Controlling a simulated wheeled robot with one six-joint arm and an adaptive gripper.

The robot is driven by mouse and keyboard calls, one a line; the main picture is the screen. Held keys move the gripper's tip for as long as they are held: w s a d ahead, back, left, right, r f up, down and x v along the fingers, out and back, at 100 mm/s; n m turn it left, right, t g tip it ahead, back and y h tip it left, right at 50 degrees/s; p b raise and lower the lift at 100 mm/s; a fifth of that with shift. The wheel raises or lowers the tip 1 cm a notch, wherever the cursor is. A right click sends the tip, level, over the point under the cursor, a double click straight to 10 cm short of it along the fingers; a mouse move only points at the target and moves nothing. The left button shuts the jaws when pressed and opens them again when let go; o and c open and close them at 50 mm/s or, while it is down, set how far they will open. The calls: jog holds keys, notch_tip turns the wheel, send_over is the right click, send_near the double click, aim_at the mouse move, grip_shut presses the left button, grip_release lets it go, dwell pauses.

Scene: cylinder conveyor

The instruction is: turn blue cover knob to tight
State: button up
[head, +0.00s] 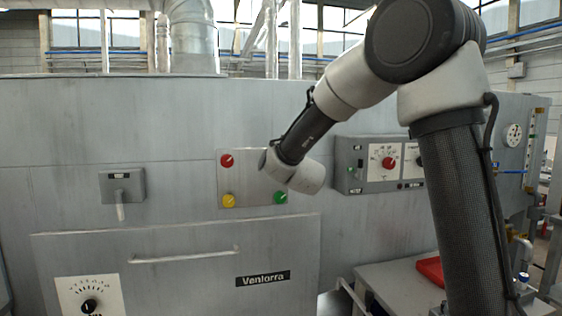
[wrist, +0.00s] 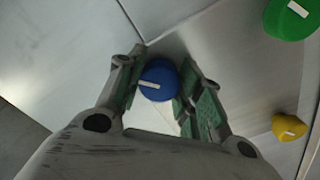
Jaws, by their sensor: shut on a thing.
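The blue cover knob (wrist: 158,88) is round with a white mark on its face. In the wrist view it sits between the two fingers of my gripper (wrist: 160,72), near the middle. The white mark lies nearly level in that picture, tilted slightly down to the right. My gripper is shut on the knob, with green finger pads at its sides. In the head view my arm hides the blue knob and the gripper fingers.
The knob panel (head: 238,192) also carries a red knob (head: 227,160), a yellow knob (head: 229,200) and a green knob (head: 280,197). A grey control box (head: 346,160) is to the right. A lever (head: 121,212) and a handled door (head: 190,290) are to the left and below.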

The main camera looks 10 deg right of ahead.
jog(key=shift+m, duration=0.3)
jog(key=m, duration=1.3)
jog(key=shift+m, duration=0.4)
jog(key=m, duration=1)
jog(key=shift+m, duration=0.4)
jog(key=o, duration=1)
